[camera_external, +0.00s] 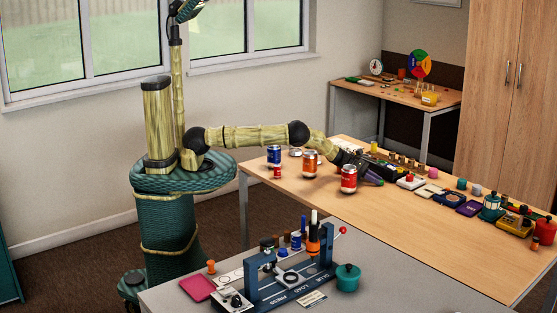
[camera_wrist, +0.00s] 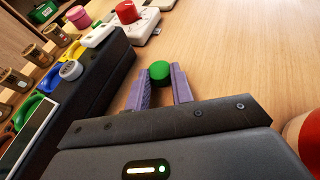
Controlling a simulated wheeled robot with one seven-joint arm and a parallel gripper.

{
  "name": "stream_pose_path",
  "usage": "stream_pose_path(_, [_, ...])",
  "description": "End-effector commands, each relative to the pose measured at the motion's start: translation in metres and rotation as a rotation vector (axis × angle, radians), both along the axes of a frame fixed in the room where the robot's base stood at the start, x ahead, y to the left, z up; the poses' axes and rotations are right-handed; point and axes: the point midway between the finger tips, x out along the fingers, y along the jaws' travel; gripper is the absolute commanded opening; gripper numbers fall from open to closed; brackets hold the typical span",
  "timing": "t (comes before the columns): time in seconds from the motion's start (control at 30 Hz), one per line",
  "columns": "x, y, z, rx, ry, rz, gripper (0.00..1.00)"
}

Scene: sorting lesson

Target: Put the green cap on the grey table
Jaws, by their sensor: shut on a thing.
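The green cap (camera_wrist: 160,70) is a small round green piece between the purple fingertips of my gripper (camera_wrist: 160,80) in the wrist view. My gripper is shut on it, over the wooden tabletop (camera_wrist: 225,50). In the external view my gripper (camera_external: 372,179) is low at the wooden table, just right of a red-orange can; the cap cannot be made out there. The grey table (camera_external: 410,280) stands in front of the wooden table, nearer the camera.
Cans (camera_external: 310,163) stand left of my gripper, one (camera_external: 348,180) very close. A row of boxes and jars lines the wooden table's far side. On the grey table are a blue press frame (camera_external: 290,290), a teal pot (camera_external: 347,277) and a pink tray (camera_external: 197,288); its right part is clear.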

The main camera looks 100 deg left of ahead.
Motion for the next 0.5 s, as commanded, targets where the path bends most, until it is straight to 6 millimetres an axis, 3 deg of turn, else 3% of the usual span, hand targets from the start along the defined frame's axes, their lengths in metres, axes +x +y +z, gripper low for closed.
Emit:
stream_pose_path(0.07, [-0.0001,-0.0002,-0.0034,0.000,0.000,0.000,0.02])
stream_pose_path(0.1, [0.0000,-0.0002,-0.0025,0.000,0.000,0.000,0.27])
stream_pose_path(0.2, [0.0000,-0.0002,-0.0020,0.000,0.000,0.000,0.45])
stream_pose_path(0.5, [0.0000,-0.0002,-0.0010,0.000,0.000,0.000,0.45])
